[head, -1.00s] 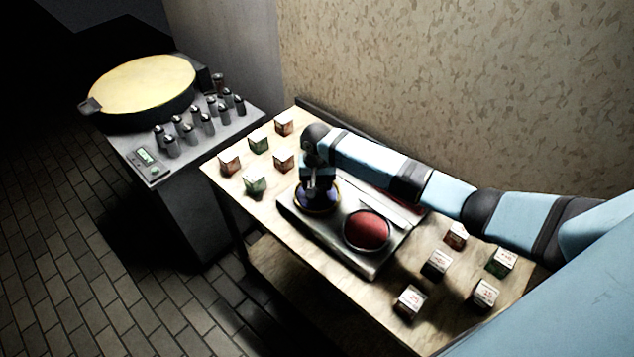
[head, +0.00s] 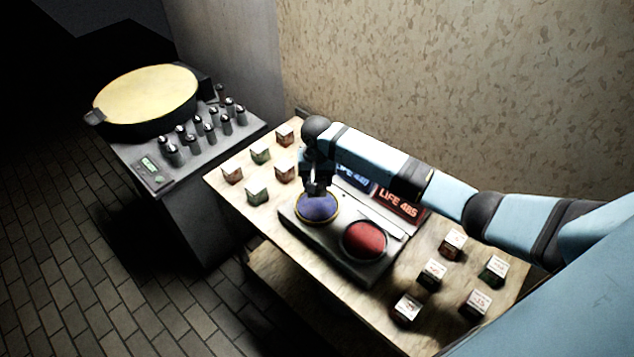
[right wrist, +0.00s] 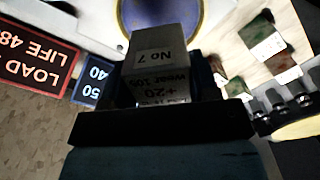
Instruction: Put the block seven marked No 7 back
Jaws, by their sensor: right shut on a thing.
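The block marked No 7 (right wrist: 160,57) is a pale block with dark print, close in front of the camera in the right wrist view. My right gripper (head: 318,190) is shut on it, just above the blue round pad (head: 317,208) of the grey console (head: 335,252). In the head view the block is hard to make out between the dark fingers. The blue pad also shows beyond the block in the right wrist view (right wrist: 213,12). My left gripper is not in view.
Several blocks stand at the table's left end (head: 256,190), and several more at its right end (head: 432,272). A red round pad (head: 364,239) is on the console. Lit signs, one red (head: 398,202), stand behind it. A grey cabinet (head: 190,170) carries a round yellow-topped drum (head: 148,92) and several small cylinders.

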